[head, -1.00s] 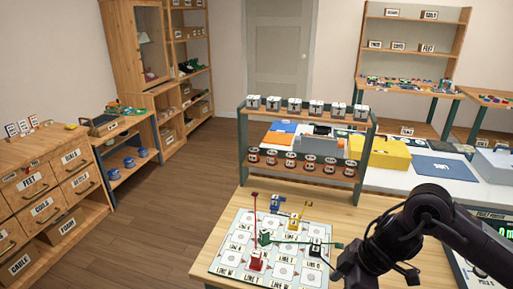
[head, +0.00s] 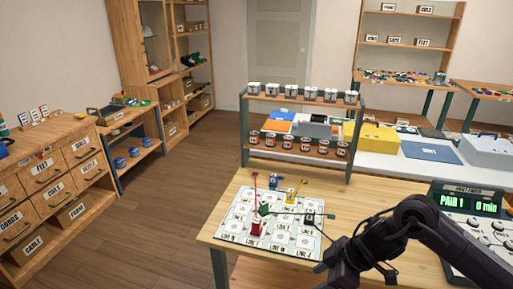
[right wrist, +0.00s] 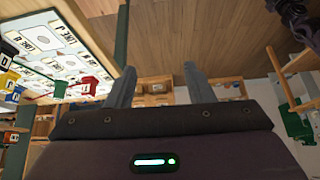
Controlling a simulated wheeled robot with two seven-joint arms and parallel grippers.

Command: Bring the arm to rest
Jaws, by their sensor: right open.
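My right arm comes in from the right in the head view, and its gripper (head: 342,272) is low at the table's front edge, right of the board. In the right wrist view, the two fingers of this gripper (right wrist: 157,85) stand apart with nothing between them. The white board (head: 232,250) with labelled squares lies on the wooden table. On it stand a red piece (head: 256,229), a green piece (head: 264,209), a yellow piece (head: 291,196), a blue piece (head: 274,182) and a black piece (head: 309,218). My left gripper is not seen in the head view.
A two-tier rack (head: 247,131) with several labelled cups stands behind the board. A fault finder panel (head: 470,208) with a green display stands at the right. The wooden table (head: 370,210) is bare between board and panel. Drawers (head: 40,175) stand at the left.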

